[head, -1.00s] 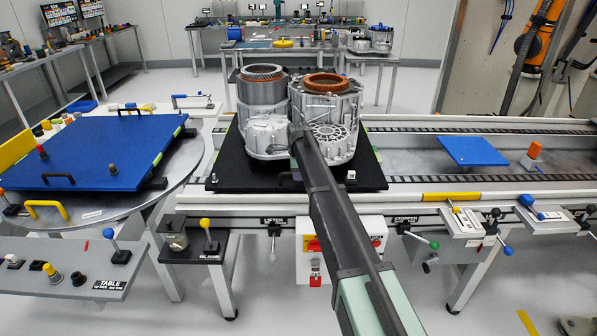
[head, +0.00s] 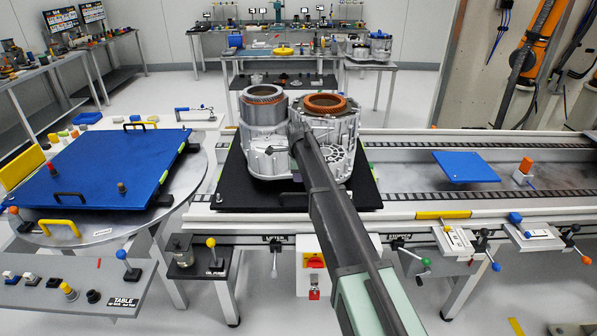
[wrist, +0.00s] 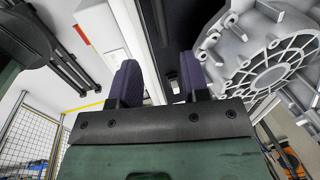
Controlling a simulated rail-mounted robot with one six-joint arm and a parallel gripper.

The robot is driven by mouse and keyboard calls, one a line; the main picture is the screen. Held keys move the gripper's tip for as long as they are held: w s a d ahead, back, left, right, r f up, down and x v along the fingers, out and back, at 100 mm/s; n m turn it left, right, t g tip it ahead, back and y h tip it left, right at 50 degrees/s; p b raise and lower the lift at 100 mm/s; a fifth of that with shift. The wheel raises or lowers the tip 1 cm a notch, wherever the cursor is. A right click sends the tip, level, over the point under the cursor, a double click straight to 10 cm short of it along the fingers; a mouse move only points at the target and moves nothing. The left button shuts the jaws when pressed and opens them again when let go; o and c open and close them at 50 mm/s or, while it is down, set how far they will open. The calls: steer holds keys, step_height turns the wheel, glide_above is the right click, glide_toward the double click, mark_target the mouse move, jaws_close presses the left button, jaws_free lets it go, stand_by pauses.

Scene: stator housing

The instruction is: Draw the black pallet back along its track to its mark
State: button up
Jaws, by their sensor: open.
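The black pallet (head: 230,190) lies on the track (head: 400,190) left of centre in the head view. It carries a silver motor housing (head: 262,130) and a second housing with a copper winding ring (head: 325,103). My arm reaches over the pallet's front and hides part of it, and my gripper's fingers cannot be made out there. In the wrist view my gripper (wrist: 158,78) is open, its purple-padded fingers apart. A dark surface that looks like the pallet (wrist: 190,28) lies beyond the fingers, with the housing (wrist: 270,60) at right. I cannot tell whether the fingers touch the pallet.
A yellow strip (head: 443,215) marks the front rail, right of the pallet. A blue plate (head: 465,167) and an orange-topped post (head: 525,168) stand farther right on the track. A round table with a blue board (head: 95,170) adjoins at left. Levers line the front.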

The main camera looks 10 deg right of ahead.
mark_target(298, 194)
steer(key=f+b, duration=0.3)
steer(key=w+f+b, duration=0.1)
steer(key=f+b, duration=0.3)
steer(key=w+f+b, duration=0.1)
steer(key=f+b, duration=0.2)
steer(key=f, duration=0.1)
steer(key=shift+w+b, duration=0.1)
steer(key=shift+b, duration=0.3)
steer(key=shift+r, duration=0.1)
jaws_close()
